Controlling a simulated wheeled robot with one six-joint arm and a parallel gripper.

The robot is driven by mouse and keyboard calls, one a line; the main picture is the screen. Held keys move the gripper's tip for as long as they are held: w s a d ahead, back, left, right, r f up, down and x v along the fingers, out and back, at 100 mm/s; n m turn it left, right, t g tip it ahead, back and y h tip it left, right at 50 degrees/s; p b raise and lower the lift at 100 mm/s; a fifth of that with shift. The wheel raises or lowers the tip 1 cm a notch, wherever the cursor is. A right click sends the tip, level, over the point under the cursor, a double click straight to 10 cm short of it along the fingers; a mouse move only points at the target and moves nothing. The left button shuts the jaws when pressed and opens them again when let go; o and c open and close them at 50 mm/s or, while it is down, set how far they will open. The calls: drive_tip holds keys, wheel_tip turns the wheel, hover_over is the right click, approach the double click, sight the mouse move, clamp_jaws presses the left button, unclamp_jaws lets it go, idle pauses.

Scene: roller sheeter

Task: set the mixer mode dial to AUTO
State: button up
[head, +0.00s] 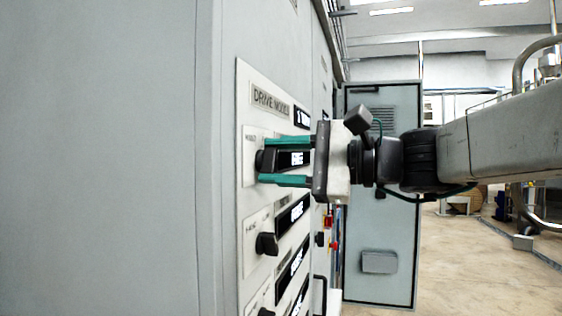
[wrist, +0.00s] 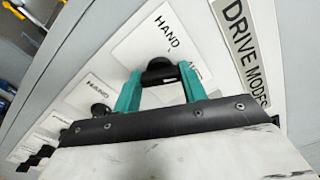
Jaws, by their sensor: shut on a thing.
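My gripper (head: 264,161) has its two green fingers above and below the top black dial (head: 268,160) of the drive modes panel (head: 245,100), shut on it. In the wrist view my gripper (wrist: 161,83) grips the same dial (wrist: 160,70), whose white plate carries the word HAND.
A second black dial (head: 267,244) sits just below on its own plate, with another lower down. Black displays with blurred white text stand beside the dials. A grey cabinet door (head: 385,230) stands open beyond the arm. The floor at right is mostly clear.

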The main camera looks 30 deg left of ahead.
drive_tip(key=shift+m, duration=0.7)
drive_tip(key=o, duration=1)
drive_tip(key=shift+d, duration=0.1)
drive_tip(key=v, duration=0.7)
drive_tip(key=shift+w+d, duration=0.1)
drive_tip(key=shift+d, duration=0.25)
drive_tip(key=shift+f, duration=0.1)
